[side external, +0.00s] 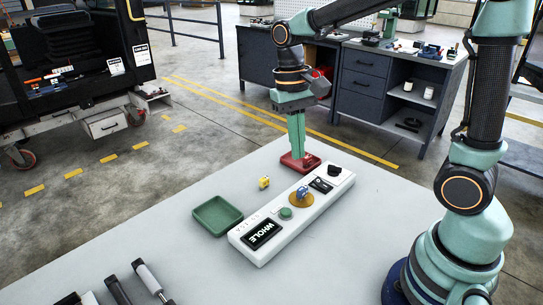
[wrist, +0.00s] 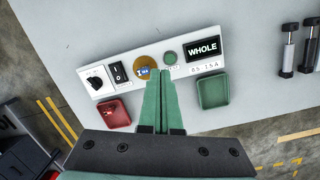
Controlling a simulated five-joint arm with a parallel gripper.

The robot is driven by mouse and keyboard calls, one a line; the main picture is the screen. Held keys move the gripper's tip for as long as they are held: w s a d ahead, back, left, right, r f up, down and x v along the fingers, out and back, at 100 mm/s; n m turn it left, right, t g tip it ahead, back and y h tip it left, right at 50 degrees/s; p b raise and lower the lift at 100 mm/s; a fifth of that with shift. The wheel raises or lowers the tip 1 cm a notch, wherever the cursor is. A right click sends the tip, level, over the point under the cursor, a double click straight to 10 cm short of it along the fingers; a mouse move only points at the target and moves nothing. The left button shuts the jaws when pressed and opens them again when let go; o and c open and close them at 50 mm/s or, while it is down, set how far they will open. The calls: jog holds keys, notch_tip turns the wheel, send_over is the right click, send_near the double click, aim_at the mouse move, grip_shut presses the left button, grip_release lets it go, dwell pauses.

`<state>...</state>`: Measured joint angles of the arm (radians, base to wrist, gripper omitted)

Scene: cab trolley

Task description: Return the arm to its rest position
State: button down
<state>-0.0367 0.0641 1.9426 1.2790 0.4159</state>
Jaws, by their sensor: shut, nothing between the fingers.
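My gripper (side external: 299,152) is shut and empty. Its green fingers point down, and in the side view their tips overlap the red tray (side external: 312,164); I cannot tell how high above it they are. In the wrist view the gripper (wrist: 160,74) shows between the red tray (wrist: 113,113) and the green tray (wrist: 213,92), with its tips overlapping the white panel's edge. The white panel (side external: 328,196) carries a WHOLE display (side external: 262,234), green button (side external: 286,213), yellow disc with a small blue-and-white piece (side external: 302,192), rocker switch (side external: 320,185) and black knob (side external: 335,170).
A small yellow block (side external: 264,183) lies on the pale table (side external: 190,262) near the green tray (side external: 217,215). Workbenches (side external: 365,75) stand behind, and a dark cab (side external: 70,60) is at the left.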

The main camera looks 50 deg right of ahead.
jog(key=s+d+r+n+t, duration=0.1)
jog(key=s+r+n+t, duration=0.3)
jog(key=t, duration=0.3)
jog(key=shift+s+r, duration=0.35)
jog(key=shift+s, duration=0.05)
